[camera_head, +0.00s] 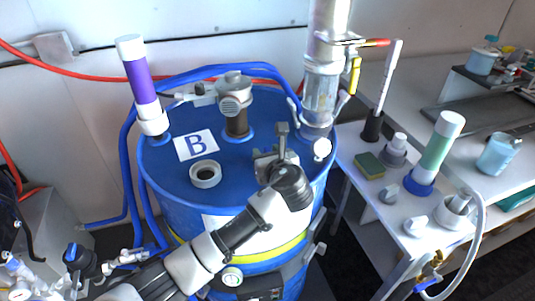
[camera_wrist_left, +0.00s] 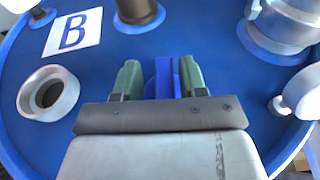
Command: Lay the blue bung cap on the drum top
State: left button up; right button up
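The blue drum top (camera_head: 270,106) carries a white ring collar (camera_head: 205,174) at its front left. My left gripper (camera_head: 275,158) is low over the right front part of the drum top. In the left wrist view the drum top (camera_wrist_left: 105,62) spreads beneath the green fingers (camera_wrist_left: 161,80). A bright blue piece, which looks like the bung cap (camera_wrist_left: 164,78), sits between these fingers, and they appear closed on it. Its lower part is hidden by the gripper body. I cannot make out the cap in the head view. My right gripper is not in view.
A purple-banded tube (camera_head: 141,82), a grey fitting (camera_head: 235,100) and a tall clear column (camera_head: 321,90) stand on the drum. A label marked B (camera_head: 196,145) lies flat there. The side table (camera_head: 358,145) holds a sponge (camera_head: 369,165) and a green-banded tube (camera_head: 440,143).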

pick_arm(q)
jog(key=shift+r, duration=0.15)
jog(key=v, duration=1.2)
